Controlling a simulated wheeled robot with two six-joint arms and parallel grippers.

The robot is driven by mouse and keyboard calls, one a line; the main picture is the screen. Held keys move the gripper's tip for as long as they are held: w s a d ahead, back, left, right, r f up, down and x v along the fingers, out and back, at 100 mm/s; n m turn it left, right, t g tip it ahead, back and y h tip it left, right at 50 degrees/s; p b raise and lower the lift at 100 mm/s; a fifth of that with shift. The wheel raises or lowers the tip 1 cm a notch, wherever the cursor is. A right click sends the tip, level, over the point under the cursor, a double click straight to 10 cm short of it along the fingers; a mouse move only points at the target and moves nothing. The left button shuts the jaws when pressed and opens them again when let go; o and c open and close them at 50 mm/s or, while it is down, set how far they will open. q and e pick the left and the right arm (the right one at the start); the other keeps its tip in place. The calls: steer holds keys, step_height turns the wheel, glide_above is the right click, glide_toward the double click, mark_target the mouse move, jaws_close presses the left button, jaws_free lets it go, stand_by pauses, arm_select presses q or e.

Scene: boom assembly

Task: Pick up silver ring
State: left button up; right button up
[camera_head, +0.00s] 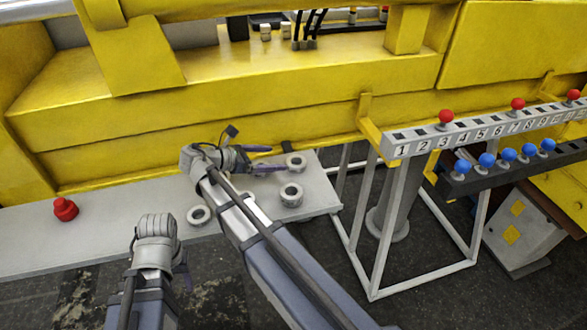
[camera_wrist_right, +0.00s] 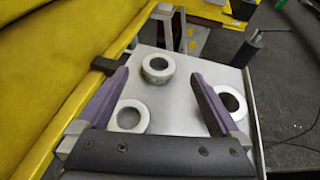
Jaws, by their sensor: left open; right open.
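Several silver rings lie on the grey shelf in the head view: one at the far right end (camera_head: 297,169), one nearer the front (camera_head: 291,202), one to the left (camera_head: 190,217), and one partly hidden behind my right arm. My right gripper (camera_head: 275,158) is open and empty just left of the far ring. In the right wrist view, one ring (camera_wrist_right: 157,80) shows between the right gripper's fingertips (camera_wrist_right: 158,75). Another ring (camera_wrist_right: 128,130) is beside the left finger, and a third (camera_wrist_right: 241,104) is outside the right finger. My left gripper (camera_head: 185,272) is open at the lower left, partly hidden.
A red knob-like object (camera_head: 65,209) stands on the grey shelf (camera_head: 120,232) at left. The yellow boom (camera_head: 230,100) runs behind the shelf. A numbered rack (camera_head: 450,136) with red and blue knobs stands at right on a white frame.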

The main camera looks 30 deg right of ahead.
mark_target(290, 163)
steer(key=shift+w+f+b, duration=0.15)
steer(key=shift+f+b, duration=0.35)
steer(key=shift+f, duration=0.15)
steer(key=shift+w+f+b, duration=0.15)
steer(key=shift+f+b, duration=0.3)
steer(key=shift+f, duration=0.2)
steer(key=shift+s+b+x, duration=0.15)
steer(key=shift+b+x, duration=0.55)
steer(key=shift+x, duration=1.25)
steer(key=shift+s+b+x, duration=0.15)
steer(key=shift+b+x, duration=0.5)
steer(key=shift+x, duration=1.3)
steer(key=shift+r, duration=0.2)
jaws_close()
